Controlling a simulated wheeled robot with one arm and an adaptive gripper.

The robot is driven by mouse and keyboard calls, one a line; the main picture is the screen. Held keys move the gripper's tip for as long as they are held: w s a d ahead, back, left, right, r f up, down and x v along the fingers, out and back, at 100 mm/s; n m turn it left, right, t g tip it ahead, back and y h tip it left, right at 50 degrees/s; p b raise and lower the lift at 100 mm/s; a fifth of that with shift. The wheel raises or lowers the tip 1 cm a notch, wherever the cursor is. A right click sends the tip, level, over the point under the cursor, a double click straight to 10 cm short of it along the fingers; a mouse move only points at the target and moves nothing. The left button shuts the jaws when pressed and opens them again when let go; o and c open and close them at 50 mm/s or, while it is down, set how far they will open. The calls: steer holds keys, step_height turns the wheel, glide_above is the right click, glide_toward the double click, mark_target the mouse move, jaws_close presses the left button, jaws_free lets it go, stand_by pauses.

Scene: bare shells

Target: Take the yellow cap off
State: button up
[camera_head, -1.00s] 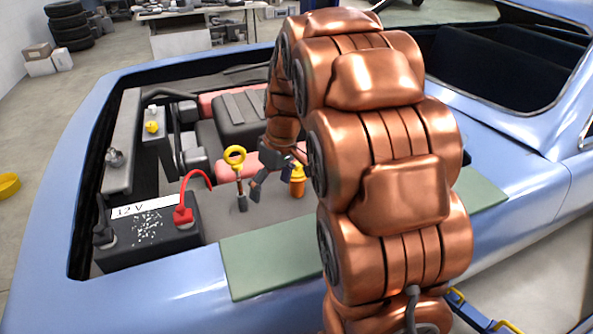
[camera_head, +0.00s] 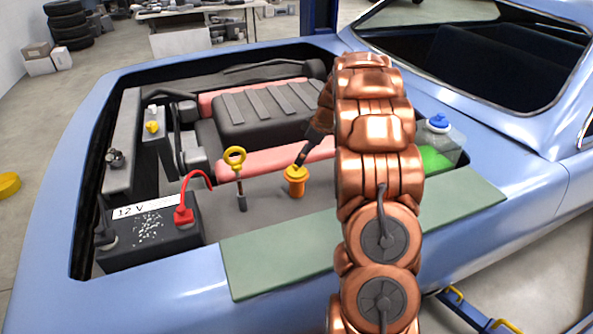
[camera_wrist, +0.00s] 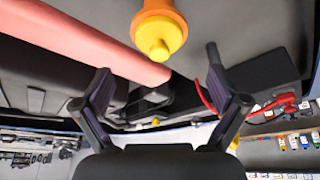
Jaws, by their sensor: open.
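An orange filler neck (camera_head: 295,187) with a yellow cap (camera_head: 296,173) stands upright in the engine bay. The capped neck fills the upper middle of the wrist view, its yellow cap (camera_wrist: 158,38) pointing towards the camera. My gripper (camera_wrist: 160,98) is open, its two dark fingers spread below the cap in that picture, with nothing between them. In the head view my gripper (camera_head: 301,158) appears just above and right of the cap, partly hidden by my arm. A second yellow cap (camera_head: 152,127) sits on a grey tank at the left of the bay.
A yellow-ringed dipstick (camera_head: 236,158) stands left of the orange neck. A battery (camera_head: 150,235) with a red clamp (camera_head: 184,215) is at front left. A blue-capped bottle (camera_head: 438,145) with green fluid is right of my arm. A green mat (camera_head: 275,258) covers the fender.

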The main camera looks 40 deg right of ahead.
mark_target(296, 168)
steer(key=shift+w+p+x, duration=0.1)
steer(key=shift+p+x, duration=0.75)
steer(key=shift+x, duration=0.85)
steer(key=shift+w+p+x, duration=0.15)
steer(key=shift+p+x, duration=0.65)
steer(key=shift+x, duration=0.95)
steer(key=shift+a+r, duration=0.1)
steer(key=shift+r, duration=0.05)
steer(key=shift+c, duration=0.4)
steer(key=c, duration=1.1)
steer(key=shift+r, duration=0.1)
